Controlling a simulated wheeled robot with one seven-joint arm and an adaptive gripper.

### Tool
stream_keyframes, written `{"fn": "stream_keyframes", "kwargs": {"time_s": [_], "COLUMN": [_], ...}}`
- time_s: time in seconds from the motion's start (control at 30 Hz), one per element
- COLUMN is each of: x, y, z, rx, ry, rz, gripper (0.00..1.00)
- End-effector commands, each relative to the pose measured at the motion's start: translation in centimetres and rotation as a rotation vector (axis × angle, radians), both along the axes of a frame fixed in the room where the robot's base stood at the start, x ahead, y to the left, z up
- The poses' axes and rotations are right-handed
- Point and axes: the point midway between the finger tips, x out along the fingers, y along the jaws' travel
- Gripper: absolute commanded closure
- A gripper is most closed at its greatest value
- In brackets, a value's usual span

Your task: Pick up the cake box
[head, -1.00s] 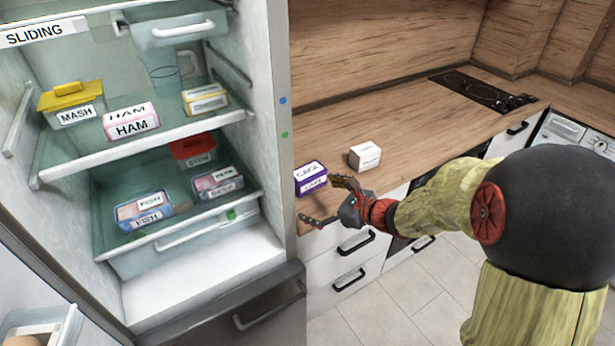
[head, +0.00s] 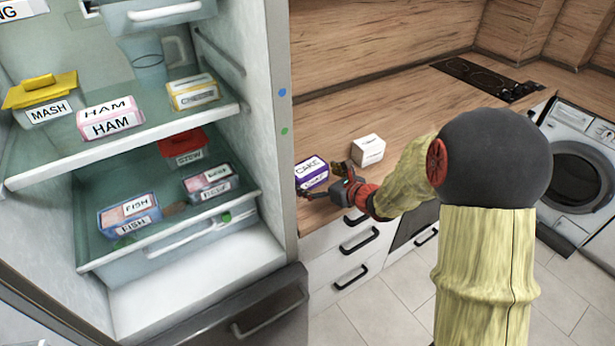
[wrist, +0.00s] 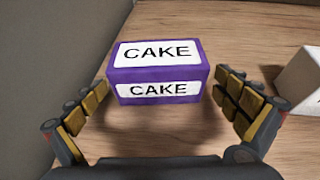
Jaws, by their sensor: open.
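The cake box (head: 311,172) is purple with white CAKE labels. It stands on the wooden counter beside the fridge wall. In the wrist view the cake box (wrist: 157,72) lies ahead, between the two open fingers and near their tips. My gripper (wrist: 165,100) is open and empty, with a finger on each side of the box and a gap on both sides. In the head view my gripper (head: 325,180) is at the box's near side, low over the counter, and partly covers its front.
A white box (head: 368,150) stands right of the cake box; it also shows at the right edge of the wrist view (wrist: 303,85). The open fridge (head: 280,130) is close on the left. The counter (head: 400,110) behind is clear up to the hob (head: 485,85).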

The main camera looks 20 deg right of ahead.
Motion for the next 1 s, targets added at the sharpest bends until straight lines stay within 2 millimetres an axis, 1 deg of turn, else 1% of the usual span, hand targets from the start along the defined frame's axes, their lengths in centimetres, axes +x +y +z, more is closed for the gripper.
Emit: {"fn": "stream_keyframes", "kwargs": {"time_s": [0.1,0.23,0.33,0.5,1.0], "x": [1.4,3.0,3.4,3.5,3.4], "y": [0.9,1.6,1.7,1.7,1.7], "z": [-1.0,-1.6,-1.6,-1.5,-1.5], "rx": [0.0,-0.001,-0.001,-0.001,-0.001], "ry": [0.001,0.0,0.001,0.001,0.001], "rz": [0.003,0.003,0.001,0.0,0.0], "gripper": [0.0,0.0,0.0,0.0,0.28]}}
